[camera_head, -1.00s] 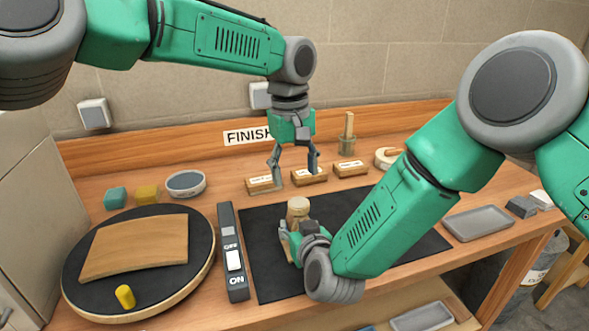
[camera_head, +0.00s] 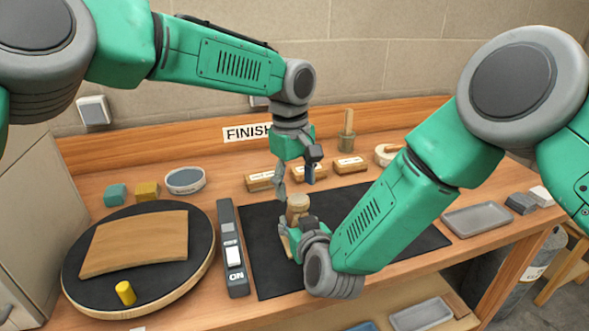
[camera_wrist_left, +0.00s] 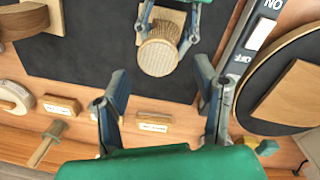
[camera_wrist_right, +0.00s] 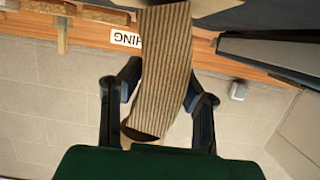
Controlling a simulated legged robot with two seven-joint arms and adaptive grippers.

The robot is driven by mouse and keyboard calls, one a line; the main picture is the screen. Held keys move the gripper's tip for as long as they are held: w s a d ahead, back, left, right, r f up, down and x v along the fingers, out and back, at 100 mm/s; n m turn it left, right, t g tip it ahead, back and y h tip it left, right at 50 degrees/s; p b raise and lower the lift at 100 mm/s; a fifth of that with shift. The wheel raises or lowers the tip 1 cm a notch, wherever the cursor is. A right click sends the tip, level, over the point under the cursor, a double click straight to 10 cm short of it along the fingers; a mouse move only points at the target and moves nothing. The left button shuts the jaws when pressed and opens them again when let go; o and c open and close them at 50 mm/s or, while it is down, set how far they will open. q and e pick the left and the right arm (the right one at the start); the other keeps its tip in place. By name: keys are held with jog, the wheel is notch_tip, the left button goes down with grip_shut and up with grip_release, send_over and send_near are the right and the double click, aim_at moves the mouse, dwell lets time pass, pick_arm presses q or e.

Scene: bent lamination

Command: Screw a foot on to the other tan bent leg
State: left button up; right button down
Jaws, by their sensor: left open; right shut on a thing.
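A tan bent leg (camera_head: 298,204) of striped laminated wood stands on the black mat, its round top end facing up. In the left wrist view this round end (camera_wrist_left: 159,56) lies just beyond and between my fingertips, apart from them. My right gripper (camera_head: 291,240) is shut on the tan piece low down, near the mat. In the right wrist view the laminated strip (camera_wrist_right: 163,75) runs between the two fingers. My left gripper (camera_head: 297,180) is open and empty, above and slightly behind the round end. I cannot make out a separate foot.
Several small labelled wooden blocks (camera_head: 350,165) stand behind the black mat (camera_head: 258,255). A grey ON/OFF switch (camera_head: 233,262) and a round turntable (camera_head: 75,285) with a curved board (camera_head: 135,243) lie left. A grey tray (camera_head: 478,220) lies right. The mat's front left is clear.

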aim_at(297, 199)
pick_arm(q)
jog(key=shift+d+f, duration=0.15)
jog(key=shift+f, duration=1.75)
